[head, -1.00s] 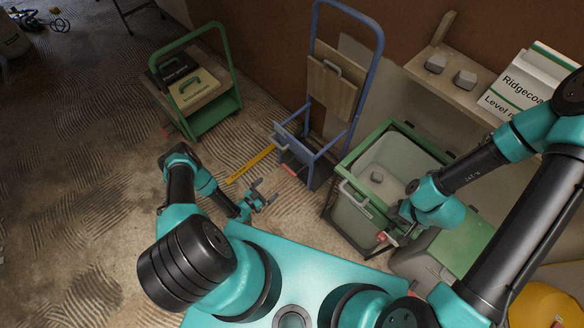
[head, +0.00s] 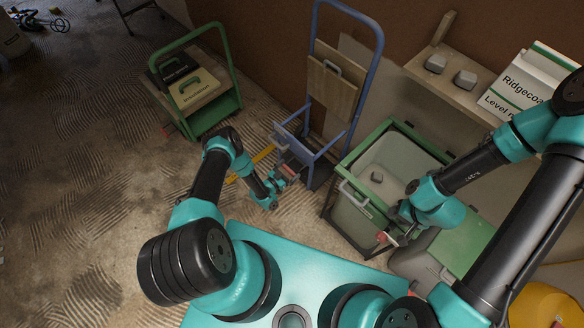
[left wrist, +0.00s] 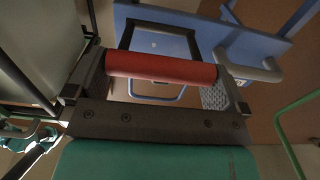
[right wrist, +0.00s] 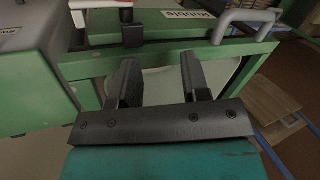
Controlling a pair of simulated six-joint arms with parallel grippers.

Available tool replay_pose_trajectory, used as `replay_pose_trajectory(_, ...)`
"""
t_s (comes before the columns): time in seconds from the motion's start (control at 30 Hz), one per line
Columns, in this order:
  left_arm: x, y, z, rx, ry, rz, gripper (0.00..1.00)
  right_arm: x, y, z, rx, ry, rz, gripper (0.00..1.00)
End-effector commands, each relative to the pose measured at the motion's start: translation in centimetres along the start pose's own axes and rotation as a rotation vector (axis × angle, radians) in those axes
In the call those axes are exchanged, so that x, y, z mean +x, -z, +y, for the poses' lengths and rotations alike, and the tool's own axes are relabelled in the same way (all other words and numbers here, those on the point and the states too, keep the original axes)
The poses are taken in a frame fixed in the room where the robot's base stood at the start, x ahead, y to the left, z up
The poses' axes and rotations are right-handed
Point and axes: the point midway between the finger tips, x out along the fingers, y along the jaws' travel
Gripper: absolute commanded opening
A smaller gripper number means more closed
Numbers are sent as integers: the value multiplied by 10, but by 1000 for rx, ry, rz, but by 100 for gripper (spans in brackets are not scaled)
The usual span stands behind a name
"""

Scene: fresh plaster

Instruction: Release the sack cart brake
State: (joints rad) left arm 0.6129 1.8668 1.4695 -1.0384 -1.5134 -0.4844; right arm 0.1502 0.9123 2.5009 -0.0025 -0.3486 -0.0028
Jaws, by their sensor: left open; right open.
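The blue sack cart (head: 361,75) stands upright against the wall, and its blue frame also shows in the left wrist view (left wrist: 190,20). Its brake has a red grip bar (left wrist: 160,68), seen small in the head view (head: 288,170) low on the cart's front. My left gripper (head: 283,182) is at this bar. In the left wrist view its open fingers (left wrist: 160,80) stand at either end of the red bar, which lies across the gap; contact cannot be told. My right gripper (head: 392,238) is open and empty by the green-framed bin's front.
The green-framed bin (head: 340,195) with a grey handle stands right of the cart; a "Rubble" label (right wrist: 188,14) shows on it. A green trolley (head: 230,101) with cases is left. A yellow bar (head: 234,179) lies near the cart. A shelf (head: 420,72) is at right.

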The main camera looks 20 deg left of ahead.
Motion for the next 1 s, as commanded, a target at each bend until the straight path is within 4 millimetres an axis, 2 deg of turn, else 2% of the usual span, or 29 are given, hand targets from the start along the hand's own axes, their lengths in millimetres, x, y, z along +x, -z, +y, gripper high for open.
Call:
replay_pose_trajectory(0.1, 14, 0, 0, 1, -2, 1, 100, 0, 0, 0, 0, 0, 0, 43)
replay_pose_trajectory(0.2, 20, 0, 0, 1, -1, 0, 100, 0, 0, 0, 0, 0, 0, 43)
replay_pose_trajectory(0.53, 23, 0, 0, 0, 0, -1, 100, 0, 0, 0, 0, 0, 0, 43)
replay_pose_trajectory(1.0, 23, 0, 0, 0, 0, 0, 55, 0, 0, 0, 0, 0, 0, 43)
